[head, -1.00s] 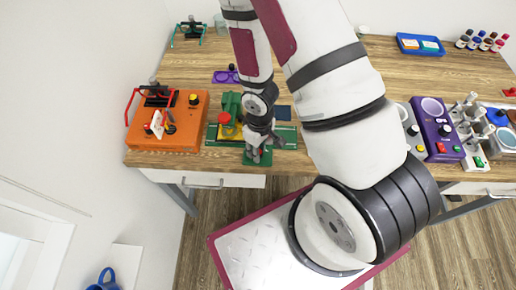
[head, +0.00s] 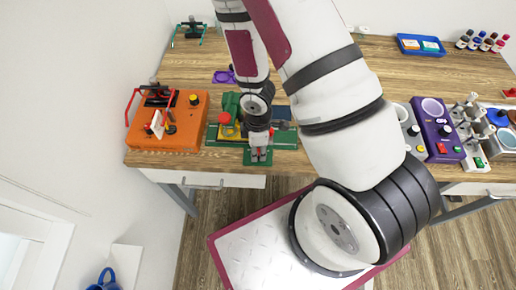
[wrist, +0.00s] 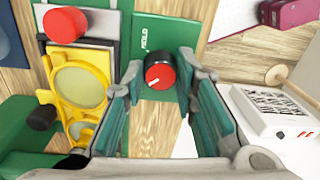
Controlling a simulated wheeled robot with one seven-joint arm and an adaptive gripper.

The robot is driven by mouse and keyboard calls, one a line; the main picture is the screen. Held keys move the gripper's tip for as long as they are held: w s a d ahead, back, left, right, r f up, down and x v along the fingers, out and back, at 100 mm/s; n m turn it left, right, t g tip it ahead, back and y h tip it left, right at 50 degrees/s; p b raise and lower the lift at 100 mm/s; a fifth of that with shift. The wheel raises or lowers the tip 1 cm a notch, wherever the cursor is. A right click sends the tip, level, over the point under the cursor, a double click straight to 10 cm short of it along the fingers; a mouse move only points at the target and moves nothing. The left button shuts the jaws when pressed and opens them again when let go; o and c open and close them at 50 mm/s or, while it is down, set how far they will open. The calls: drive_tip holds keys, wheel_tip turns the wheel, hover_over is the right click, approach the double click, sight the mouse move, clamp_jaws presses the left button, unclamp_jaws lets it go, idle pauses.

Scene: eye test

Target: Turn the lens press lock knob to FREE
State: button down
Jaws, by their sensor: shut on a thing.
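The lens press (head: 228,133), green with a red top knob (head: 226,118), stands at the front edge of the table; in the wrist view its red button (wrist: 65,24) and yellow lens holder (wrist: 80,85) are at left. The lock knob (wrist: 160,72) is red with a black base and a white mark pointing to the lower left, on a green plate (wrist: 150,28) lettered HOLD. My gripper (wrist: 160,70) is shut on this knob, one finger on each side.
An orange device (head: 180,133) with a red handle stands left of the press. A purple device (head: 436,135) and grey fixtures (head: 470,125) stand at right. A blue tray (head: 421,45) lies at the back. Bare wood shows behind the press.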

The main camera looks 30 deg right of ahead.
drive_tip(key=shift+n, duration=0.3)
idle(0.4)
drive_tip(key=c, duration=1.3)
unclamp_jaws()
